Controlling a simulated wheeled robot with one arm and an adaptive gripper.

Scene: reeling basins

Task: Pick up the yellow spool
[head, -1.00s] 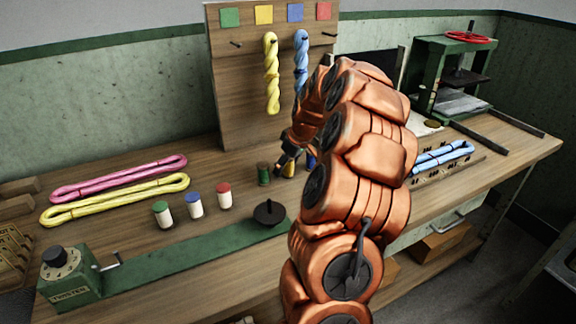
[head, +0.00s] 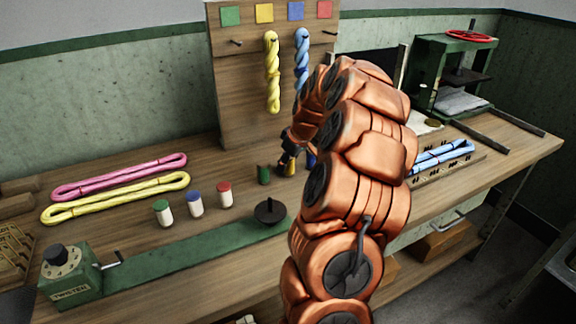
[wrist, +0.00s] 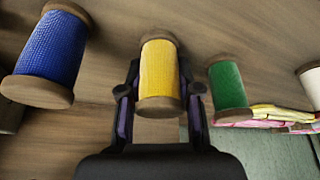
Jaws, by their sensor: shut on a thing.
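The yellow spool (wrist: 159,72) is between the two fingers of my gripper (wrist: 161,92) in the wrist view. The fingers are shut on its sides. In the head view the yellow spool (head: 290,169) shows only in small part below my gripper (head: 287,158), at the foot of the wooden peg board. It stands upright at table height; whether it touches the tabletop cannot be told.
A green spool (wrist: 228,84) and a blue spool (wrist: 50,54) stand close on either side. Three white spools with coloured tops, including a red-topped one (head: 223,196), stand in front. Yellow and blue twisted skeins (head: 272,75) hang above from the board (head: 228,100).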

